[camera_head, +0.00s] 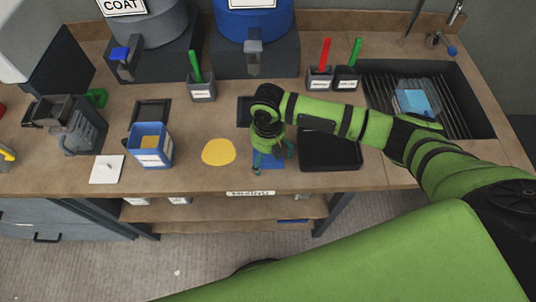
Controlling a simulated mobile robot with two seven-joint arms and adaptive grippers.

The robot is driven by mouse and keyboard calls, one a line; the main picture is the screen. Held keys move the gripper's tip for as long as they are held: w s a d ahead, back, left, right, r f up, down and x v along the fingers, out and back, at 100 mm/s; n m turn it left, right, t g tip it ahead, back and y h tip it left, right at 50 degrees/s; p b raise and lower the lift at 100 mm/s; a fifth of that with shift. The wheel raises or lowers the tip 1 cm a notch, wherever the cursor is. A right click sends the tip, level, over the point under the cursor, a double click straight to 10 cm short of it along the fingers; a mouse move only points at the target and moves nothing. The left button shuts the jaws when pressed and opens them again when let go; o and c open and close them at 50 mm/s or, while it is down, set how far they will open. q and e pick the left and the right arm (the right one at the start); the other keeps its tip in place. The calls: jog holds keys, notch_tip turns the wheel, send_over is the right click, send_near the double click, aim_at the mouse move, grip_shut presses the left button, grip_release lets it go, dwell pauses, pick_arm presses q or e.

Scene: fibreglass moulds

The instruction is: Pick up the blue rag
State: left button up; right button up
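The blue rag (270,163) lies flat near the front edge of the brown workbench (215,181), partly hidden by my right gripper. My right gripper (272,163) points down directly over the rag, with its teal fingers spread apart on either side. I cannot tell whether the fingertips touch the rag or the bench. My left gripper is not in view.
A yellow patch (218,152) and a blue container (150,146) are left of the rag. A black tray (330,151) is close on its right. Behind stand brush holders (202,90) and a blue drum (252,22). A sink (462,112) is at right.

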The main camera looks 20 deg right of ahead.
jog(key=c, duration=0.9)
jog(key=shift+r, duration=0.3)
jog(key=r, duration=0.1)
jog(key=r+b, duration=0.1)
jog(key=r, duration=0.1)
jog(key=shift+s+d+r+b, duration=0.2)
jog(key=shift+d+r+b, duration=0.05)
jog(key=shift+r+b, duration=0.15)
jog(key=s+d+r, duration=0.1)
jog(key=s+r, duration=0.1)
jog(key=s, duration=0.1)
jog(key=s+d+r+b, duration=0.1)
jog(key=s+d+r, duration=0.1)
jog(key=s, duration=0.1)
jog(key=s+d+r+b, duration=0.1)
jog(key=s+d+r, duration=0.1)
jog(key=shift+s+d, duration=0.2)
jog(key=shift+s, duration=0.2)
jog(key=shift+c, duration=0.2)
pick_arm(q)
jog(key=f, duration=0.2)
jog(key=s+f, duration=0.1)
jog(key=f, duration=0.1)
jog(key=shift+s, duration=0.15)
pick_arm(e)
jog(key=shift+s+d+r, duration=0.2)
jog(key=shift+s+r, duration=0.15)
jog(key=shift+o, duration=0.4)
jog(key=shift+w+a, duration=0.1)
